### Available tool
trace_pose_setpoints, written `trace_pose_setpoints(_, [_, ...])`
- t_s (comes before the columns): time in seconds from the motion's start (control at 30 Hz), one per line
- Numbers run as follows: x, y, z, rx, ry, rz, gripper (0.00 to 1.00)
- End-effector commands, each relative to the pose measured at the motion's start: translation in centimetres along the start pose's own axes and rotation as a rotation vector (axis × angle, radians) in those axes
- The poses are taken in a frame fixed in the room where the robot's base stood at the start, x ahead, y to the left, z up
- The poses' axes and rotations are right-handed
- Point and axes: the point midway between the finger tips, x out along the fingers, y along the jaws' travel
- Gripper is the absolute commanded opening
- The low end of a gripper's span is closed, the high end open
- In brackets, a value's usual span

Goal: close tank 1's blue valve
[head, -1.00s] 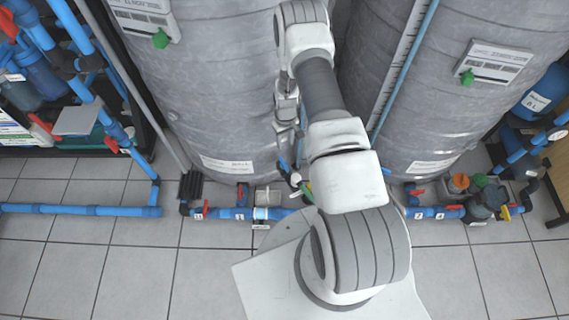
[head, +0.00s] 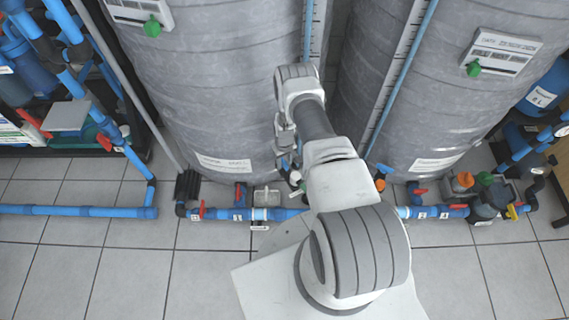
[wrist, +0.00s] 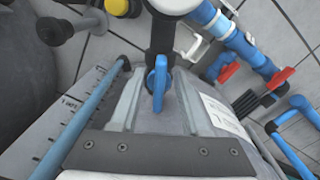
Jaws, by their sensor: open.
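In the wrist view a blue valve handle (wrist: 159,82) hangs from a dark fitting, below a white and blue pipe joint. My gripper (wrist: 162,76) is open, with one finger on each side of the handle. I cannot tell whether either finger touches it. In the head view my gripper (head: 289,160) is low in front of the left grey tank (head: 215,90), and its fingertips are hard to make out. The blue handle cannot be made out there. Which tank is number 1 cannot be read.
A second grey tank (head: 425,100) stands to the right. Blue floor pipes (head: 80,211) run along the tank bases. Red handles (wrist: 228,73) sit on a blue pipe beyond my gripper. A black knob (wrist: 50,30) and yellow cap (wrist: 117,7) are at upper left.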

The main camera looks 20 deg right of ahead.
Motion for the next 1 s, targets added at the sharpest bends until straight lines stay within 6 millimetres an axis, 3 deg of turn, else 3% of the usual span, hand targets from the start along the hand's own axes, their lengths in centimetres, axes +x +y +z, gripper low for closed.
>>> trace_pose_setpoints(0.3, [0.21,0.0,0.03,0.0,-0.001,0.0,0.44])
trace_pose_setpoints(0.57, [0.2,0.0,0.02,0.0,-0.001,0.0,0.0])
trace_pose_setpoints(1.0, [0.26,-0.05,-0.01,0.02,0.0,0.0,0.0])
